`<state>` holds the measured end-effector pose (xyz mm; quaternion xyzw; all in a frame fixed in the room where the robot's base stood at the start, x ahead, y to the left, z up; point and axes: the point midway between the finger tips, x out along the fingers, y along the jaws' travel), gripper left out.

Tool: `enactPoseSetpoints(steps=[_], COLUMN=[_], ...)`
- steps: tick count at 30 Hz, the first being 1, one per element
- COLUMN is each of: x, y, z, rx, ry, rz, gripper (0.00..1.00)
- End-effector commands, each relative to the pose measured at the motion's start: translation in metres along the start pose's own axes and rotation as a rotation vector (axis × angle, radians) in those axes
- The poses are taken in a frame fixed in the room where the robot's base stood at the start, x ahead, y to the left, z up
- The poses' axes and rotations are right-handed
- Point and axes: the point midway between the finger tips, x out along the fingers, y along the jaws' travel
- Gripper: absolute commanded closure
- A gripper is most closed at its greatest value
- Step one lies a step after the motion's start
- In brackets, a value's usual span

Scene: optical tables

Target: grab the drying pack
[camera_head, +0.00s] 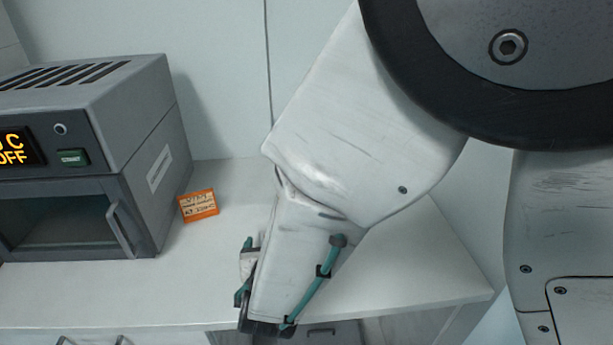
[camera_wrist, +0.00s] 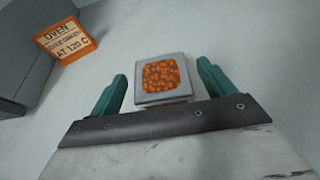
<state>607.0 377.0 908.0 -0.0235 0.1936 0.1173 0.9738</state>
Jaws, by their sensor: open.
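The drying pack (camera_wrist: 161,77) shows in the wrist view as a pale grey square packet with a window of orange beads. It lies on the white counter between and just ahead of my gripper's teal fingers. My gripper (camera_wrist: 159,87) is open, with one finger on each side of the pack and a gap visible to each. In the head view my gripper (camera_head: 262,285) is low over the counter near its front edge. My arm hides most of the pack there; only a pale edge at the gripper's left may be part of it.
A grey oven (camera_head: 150,150) with a display reading OFF stands at the left on the counter (camera_head: 110,290). An orange sign (camera_head: 198,206) stands beside it, also in the wrist view (camera_wrist: 66,40). The wall is behind. The counter right of my arm looks clear.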

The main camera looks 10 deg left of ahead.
Motion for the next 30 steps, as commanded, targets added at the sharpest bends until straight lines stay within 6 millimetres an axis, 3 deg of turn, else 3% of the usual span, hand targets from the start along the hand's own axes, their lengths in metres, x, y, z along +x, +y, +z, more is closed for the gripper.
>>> enactPoseSetpoints(steps=[5,12,18,20,30], x=[0.027,0.03,0.03,0.03,0.027], y=[-0.002,-0.003,-0.003,-0.003,-0.004], z=[0.0,0.001,0.001,0.001,0.009], rx=[0.001,0.002,0.002,0.002,0.004], ry=[0.001,0.0,0.0,0.0,-0.002], rz=[-0.003,-0.003,-0.004,-0.004,-0.004], gripper=[0.18,0.18,0.7,0.74,0.74])
